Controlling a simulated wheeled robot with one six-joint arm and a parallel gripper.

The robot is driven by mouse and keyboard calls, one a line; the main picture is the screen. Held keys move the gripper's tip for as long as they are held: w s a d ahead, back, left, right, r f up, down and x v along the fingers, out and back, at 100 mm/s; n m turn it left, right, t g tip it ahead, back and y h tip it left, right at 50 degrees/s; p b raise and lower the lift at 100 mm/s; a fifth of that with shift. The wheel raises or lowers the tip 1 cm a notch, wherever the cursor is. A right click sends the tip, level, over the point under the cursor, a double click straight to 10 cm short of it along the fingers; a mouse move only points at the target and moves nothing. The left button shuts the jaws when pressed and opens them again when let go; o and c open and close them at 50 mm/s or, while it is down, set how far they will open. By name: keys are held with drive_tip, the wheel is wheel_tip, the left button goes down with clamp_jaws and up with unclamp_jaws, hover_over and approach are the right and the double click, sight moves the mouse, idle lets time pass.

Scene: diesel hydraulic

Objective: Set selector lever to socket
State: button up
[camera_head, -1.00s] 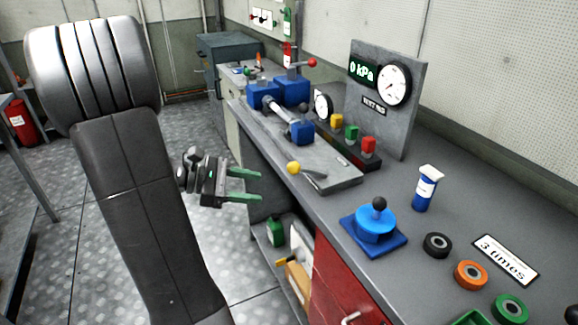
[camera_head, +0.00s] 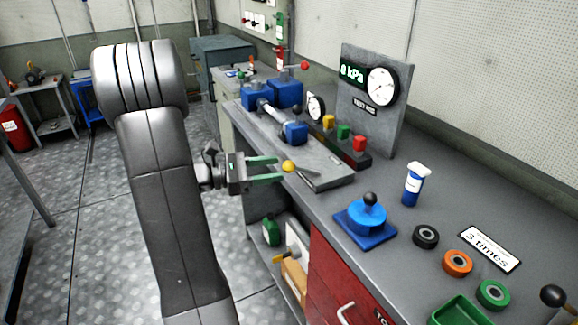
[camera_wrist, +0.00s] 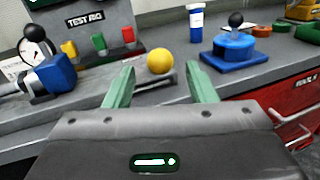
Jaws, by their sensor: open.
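A lever with a round yellow knob (camera_head: 289,167) sticks out from the front edge of a grey rig plate (camera_head: 325,180) on the bench. Its thin grey handle runs right from the knob. I cannot read any selector or socket marking. My gripper (camera_head: 279,169) is open and empty, level with the knob at the bench's front edge. In the wrist view the yellow knob (camera_wrist: 160,61) shows centred between the tips of the two green fingers (camera_wrist: 160,70), just beyond or level with them. I see no contact.
Behind the lever stand yellow, green and red blocks (camera_head: 343,132), blue rig parts (camera_head: 294,132) and a gauge panel (camera_head: 375,115) reading 0 kPa. Right of it are a blue base with black knob (camera_head: 367,215), a blue-white bottle (camera_head: 414,185) and several rings (camera_head: 458,262).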

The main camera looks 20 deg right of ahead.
sight(289, 165)
drive_tip(key=shift+s+d, duration=0.25)
drive_tip(key=shift+d, duration=1)
drive_tip(key=shift+s+d, duration=0.2)
drive_tip(key=shift+d, duration=1.05)
clamp_jaws()
